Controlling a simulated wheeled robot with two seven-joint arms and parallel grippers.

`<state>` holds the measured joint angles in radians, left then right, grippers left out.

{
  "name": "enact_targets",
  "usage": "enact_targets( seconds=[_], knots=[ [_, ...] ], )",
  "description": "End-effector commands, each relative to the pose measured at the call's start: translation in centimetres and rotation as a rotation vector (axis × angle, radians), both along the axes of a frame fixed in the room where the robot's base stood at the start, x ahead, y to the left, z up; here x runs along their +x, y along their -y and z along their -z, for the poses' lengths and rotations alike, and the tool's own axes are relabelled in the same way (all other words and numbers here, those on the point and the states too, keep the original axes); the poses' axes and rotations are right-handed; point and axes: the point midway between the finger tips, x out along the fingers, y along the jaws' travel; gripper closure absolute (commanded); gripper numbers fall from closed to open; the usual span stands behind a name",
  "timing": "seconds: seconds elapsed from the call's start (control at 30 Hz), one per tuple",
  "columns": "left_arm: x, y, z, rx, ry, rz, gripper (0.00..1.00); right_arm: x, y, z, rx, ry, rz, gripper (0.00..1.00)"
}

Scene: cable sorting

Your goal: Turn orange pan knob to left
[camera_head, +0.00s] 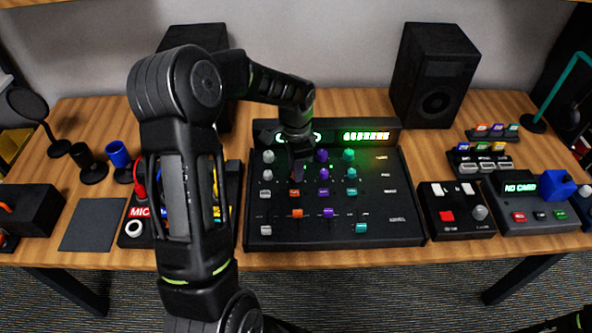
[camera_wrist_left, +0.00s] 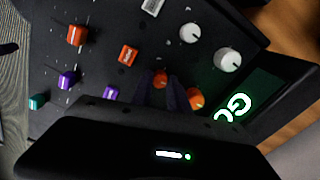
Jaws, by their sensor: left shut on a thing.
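The black mixer panel (camera_head: 390,225) stands on the desk, with white, orange, purple and teal columns of controls. My left gripper (camera_head: 296,174) reaches down over the orange column and hides its two round knobs in the head view. In the left wrist view its dark fingers (camera_wrist_left: 162,84) are shut on the lower orange round knob (camera_wrist_left: 160,78), the pan knob. The other orange round knob (camera_wrist_left: 195,98) sits beside them, towards the display. The orange button (camera_wrist_left: 127,54) and orange fader (camera_wrist_left: 77,35) are clear of the fingers. The knob's pointer is too small to read.
White knobs (camera_wrist_left: 190,33) and purple knobs (camera_head: 321,155) flank the orange column closely. A display box (camera_head: 365,135) rises behind the panel. Speakers (camera_head: 435,75) stand at the back. A dark part of my right arm (camera_head: 570,322) shows at the bottom right edge.

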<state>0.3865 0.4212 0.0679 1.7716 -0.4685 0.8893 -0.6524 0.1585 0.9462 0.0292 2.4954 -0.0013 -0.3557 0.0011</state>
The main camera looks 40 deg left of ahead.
Motion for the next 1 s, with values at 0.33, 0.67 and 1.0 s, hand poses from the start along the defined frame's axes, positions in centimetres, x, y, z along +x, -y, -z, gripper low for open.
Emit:
enact_targets(
  seconds=[0.33, 0.67, 1.0],
  knots=[
    [0.1, 0.0, 0.1, 0.001, 0.003, -0.323, 1.0, 0.0, 0.0, 1.6, 0.0, 0.001, 0.0, 0.64],
    [0.1, 0.0, 0.1, 0.001, 0.002, -0.636, 1.0, 0.0, 0.0, 2.4, 0.0, 0.002, 0.001, 0.64],
    [0.1, 0.0, 0.0, 0.0, 0.0, -0.956, 1.0, 0.0, 0.0, 2.8, 0.0, 0.002, 0.001, 0.64]
  ],
)
